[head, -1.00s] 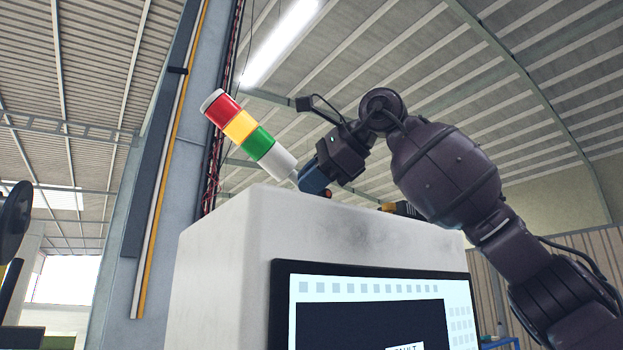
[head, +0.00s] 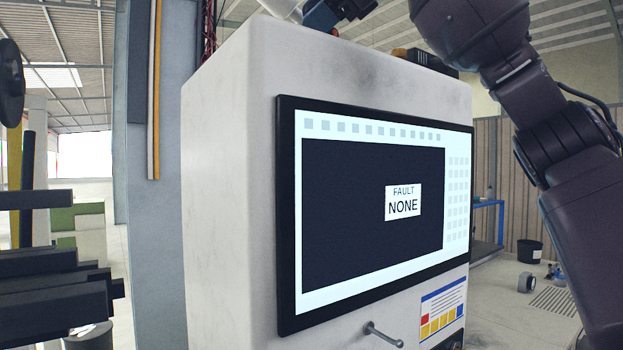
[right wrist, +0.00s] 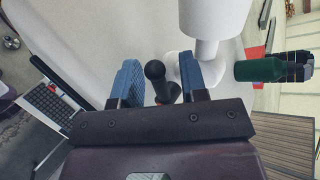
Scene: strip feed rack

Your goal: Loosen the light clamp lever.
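The clamp lever (right wrist: 160,82), dark with a round knob, shows in the right wrist view at the foot of the signal light. My right gripper (right wrist: 158,63) is open, its two blue fingers on either side of the lever, with a visible gap at least on the left. The light's white lower part (right wrist: 213,18) and white mount (right wrist: 205,68) are just beyond the right finger. In the head view the right gripper (head: 322,14) is cut by the top edge, beside the light's white base (head: 282,8); the lever is hidden there. My left gripper is not in view.
The white cabinet (head: 230,160) carries a screen (head: 370,200) reading "FAULT NONE". A metal handle (head: 383,335) sticks out below it. Dark bars (head: 55,290) stand at the left.

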